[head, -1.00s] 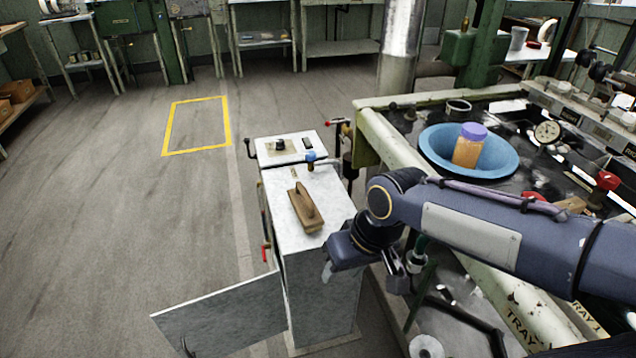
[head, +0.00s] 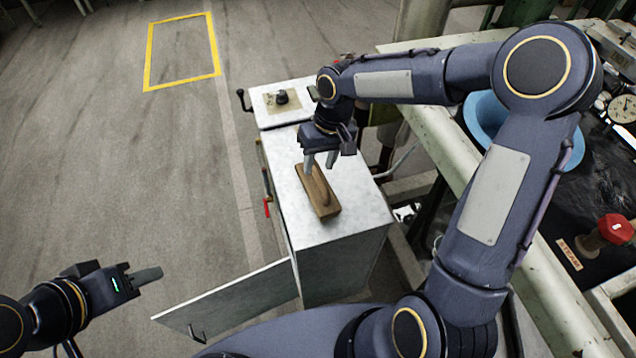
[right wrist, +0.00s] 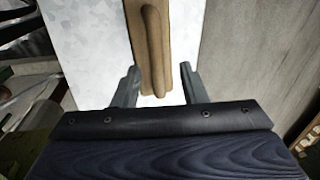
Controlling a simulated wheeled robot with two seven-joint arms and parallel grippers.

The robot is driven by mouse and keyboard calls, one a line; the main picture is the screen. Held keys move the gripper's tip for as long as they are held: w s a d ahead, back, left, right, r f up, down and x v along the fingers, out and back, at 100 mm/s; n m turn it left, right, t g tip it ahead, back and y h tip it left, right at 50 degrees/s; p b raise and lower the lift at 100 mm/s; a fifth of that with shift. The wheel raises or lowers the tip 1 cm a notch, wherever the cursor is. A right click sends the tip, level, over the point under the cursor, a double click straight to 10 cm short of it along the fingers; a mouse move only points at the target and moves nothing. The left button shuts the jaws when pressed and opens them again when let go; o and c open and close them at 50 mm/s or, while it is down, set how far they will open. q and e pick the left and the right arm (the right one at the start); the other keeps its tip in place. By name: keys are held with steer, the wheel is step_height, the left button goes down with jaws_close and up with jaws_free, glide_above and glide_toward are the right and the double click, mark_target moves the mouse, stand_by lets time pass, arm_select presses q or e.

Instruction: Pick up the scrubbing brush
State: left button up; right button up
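The scrubbing brush (head: 319,191) is brown, with a long flat block and a raised handle. It lies on the pale metal cabinet top (head: 345,222). My right gripper (head: 320,163) is above the far end of the brush, fingers pointing down. In the right wrist view the open fingers (right wrist: 155,85) stand apart, with the near end of the brush handle (right wrist: 152,50) between them and a gap on both sides. I cannot tell the height left between fingers and brush. My left gripper (head: 147,276) is at the lower left, away from the cabinet; its finger opening is unclear.
The cabinet's door (head: 235,303) hangs open at the lower left. A panel with a black knob (head: 282,97) stands behind the brush. To the right are a green-framed bench, a blue basin (head: 487,115) and a red knob (head: 614,229). The floor at left is clear.

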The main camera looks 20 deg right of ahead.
mark_target(317, 173)
steer(key=f, duration=0.5)
steer(key=shift+w+a+b, duration=0.1)
steer(key=shift+a+b, duration=0.25)
steer(key=shift+b, duration=0.05)
jaws_close()
